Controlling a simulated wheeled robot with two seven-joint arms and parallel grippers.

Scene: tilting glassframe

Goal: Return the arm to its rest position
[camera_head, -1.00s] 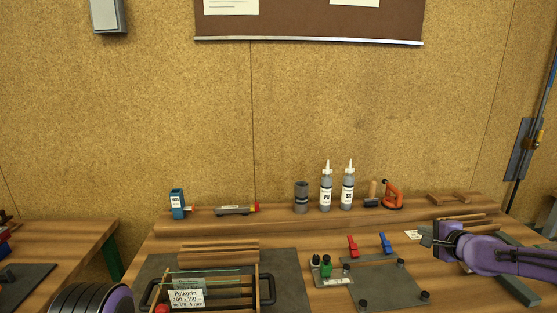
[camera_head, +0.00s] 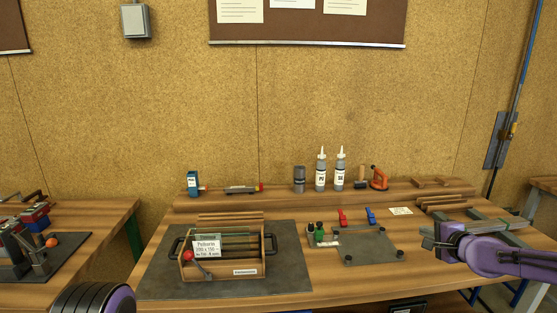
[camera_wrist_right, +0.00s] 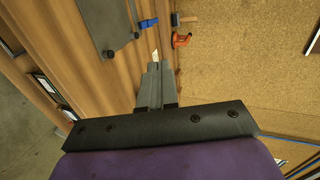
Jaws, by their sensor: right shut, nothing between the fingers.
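My right gripper (camera_head: 428,237) is at the right of the head view, above the right part of the workbench (camera_head: 300,262). Its purple arm comes in from the right edge. In the right wrist view its grey fingers (camera_wrist_right: 155,72) are together with nothing between them, over the wooden bench top. Of my left arm only a purple, dark-ribbed part shows at the bottom left of the head view; its gripper is out of the picture.
A wooden tray (camera_head: 221,268) with a label card stands on a dark mat (camera_head: 160,275). A grey plate (camera_head: 365,252) with red and blue clamps lies right of it. Bottles (camera_head: 321,175) and tools stand on the back shelf. Wooden strips (camera_head: 443,202) lie near the gripper.

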